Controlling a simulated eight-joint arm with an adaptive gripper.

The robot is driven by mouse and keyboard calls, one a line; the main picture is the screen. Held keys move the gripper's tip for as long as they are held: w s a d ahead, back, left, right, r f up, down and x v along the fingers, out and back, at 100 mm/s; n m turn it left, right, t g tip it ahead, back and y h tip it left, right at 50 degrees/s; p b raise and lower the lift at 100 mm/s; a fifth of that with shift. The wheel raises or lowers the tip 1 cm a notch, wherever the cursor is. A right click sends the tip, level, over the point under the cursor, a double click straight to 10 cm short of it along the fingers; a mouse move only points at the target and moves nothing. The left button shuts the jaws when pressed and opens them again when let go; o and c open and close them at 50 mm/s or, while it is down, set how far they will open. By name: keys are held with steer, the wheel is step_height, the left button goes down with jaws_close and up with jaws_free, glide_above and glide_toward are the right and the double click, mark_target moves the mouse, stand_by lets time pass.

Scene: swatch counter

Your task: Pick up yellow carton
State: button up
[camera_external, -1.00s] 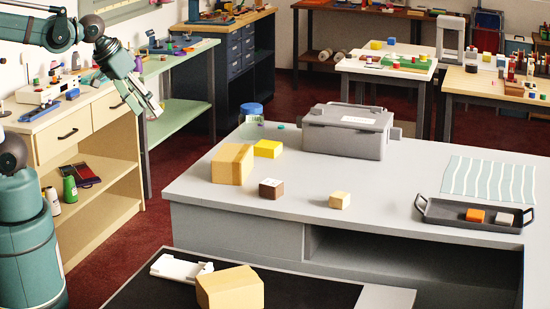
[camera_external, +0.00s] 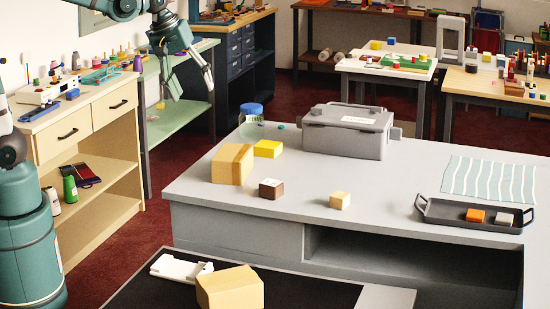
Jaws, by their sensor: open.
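A small yellow carton (camera_external: 268,148) lies on the grey counter (camera_external: 300,215), near its back left part. It sits just behind and to the right of a larger tan box. My gripper (camera_external: 193,93) is at the upper left, off the counter and higher than it, left of the carton. It is open and empty, with its fingers pointing down and slightly right.
The larger tan box (camera_external: 232,164) stands close to the carton. A blue-lidded jar (camera_external: 250,117) and a grey case (camera_external: 346,131) stand behind. A brown block (camera_external: 272,189) and a pale wooden block (camera_external: 340,200) lie in front. A dark tray (camera_external: 472,222) is at right.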

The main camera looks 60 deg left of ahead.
steer(key=w+a+f+n+g+p, duration=0.15)
steer(key=w+n, duration=0.25)
steer(key=w, duration=0.4)
steer(key=n+g+p, duration=0.2)
steer(key=n+g, duration=0.1)
steer(key=n, duration=0.8)
glide_above(268, 144)
steer(key=f, duration=1.5)
steer(key=shift+s+d+f, duration=0.15)
steer(key=shift+s+d, duration=0.05)
steer(key=shift+d, duration=0.1)
steer(key=shift+w+a+f+n, duration=0.15)
steer(key=shift+w+f+n, duration=0.15)
steer(key=shift+f+n, duration=0.25)
steer(key=shift+f, duration=1.3)
steer(key=shift+s+f+p, duration=0.15)
steer(key=shift+f+p, duration=0.3)
steer(key=shift+f, duration=2.15)
